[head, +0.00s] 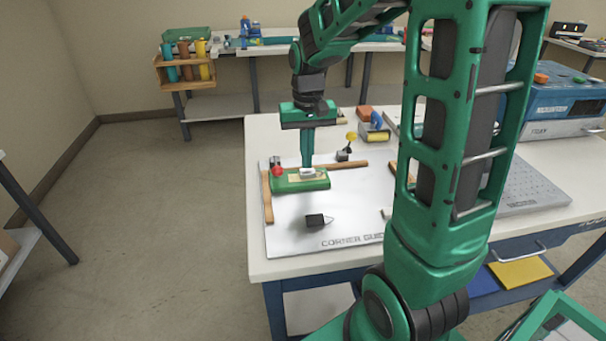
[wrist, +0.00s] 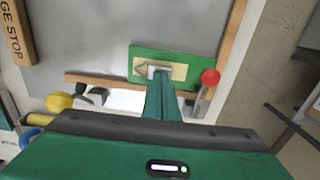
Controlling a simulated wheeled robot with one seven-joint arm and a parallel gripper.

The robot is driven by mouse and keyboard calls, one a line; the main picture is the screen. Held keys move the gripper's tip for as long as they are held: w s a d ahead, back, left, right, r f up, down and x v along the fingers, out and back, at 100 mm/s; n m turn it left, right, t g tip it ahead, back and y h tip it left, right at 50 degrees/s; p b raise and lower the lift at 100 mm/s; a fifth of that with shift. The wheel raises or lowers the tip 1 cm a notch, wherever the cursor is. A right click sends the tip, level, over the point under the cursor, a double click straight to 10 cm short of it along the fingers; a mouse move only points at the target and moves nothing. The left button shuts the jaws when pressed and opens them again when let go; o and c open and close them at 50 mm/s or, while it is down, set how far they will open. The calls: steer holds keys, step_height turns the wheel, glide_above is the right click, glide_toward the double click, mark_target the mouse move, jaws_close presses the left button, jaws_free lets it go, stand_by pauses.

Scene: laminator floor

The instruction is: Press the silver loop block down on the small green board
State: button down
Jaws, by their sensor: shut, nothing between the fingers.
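The small green board (head: 291,185) lies flat on the white corner guide plate (head: 345,212), against wooden strips; it also shows in the wrist view (wrist: 137,56). A pale yellow patch (wrist: 179,70) lies on it. The silver loop block (head: 308,174) sits on this patch and shows partly in the wrist view (wrist: 160,69). My gripper (head: 307,163) points straight down, shut and empty, with its tips right at or just above the block. I cannot tell whether they touch. In the wrist view the gripper's fingers (wrist: 159,82) hide the block's near part.
A red-knobbed clamp (head: 277,170) stands at the board's left end, and a yellow-knobbed clamp (head: 350,138) stands behind it. A blue machine (head: 565,92) stands at right.

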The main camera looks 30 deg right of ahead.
mark_target(307, 171)
steer(key=shift+f, duration=0.7)
stand_by(1.0)
step_height(307, 171, up, 7)
stand_by(1.2)
steer(key=shift+s, duration=0.15)
stand_by(0.4)
steer(key=s+d+f+m, duration=0.1)
steer(key=s, duration=1.1)
steer(key=s+d+f, duration=0.2)
steer(key=s, duration=1.1)
steer(key=shift+d+m, duration=0.2)
steer(key=shift+m, duration=0.2)
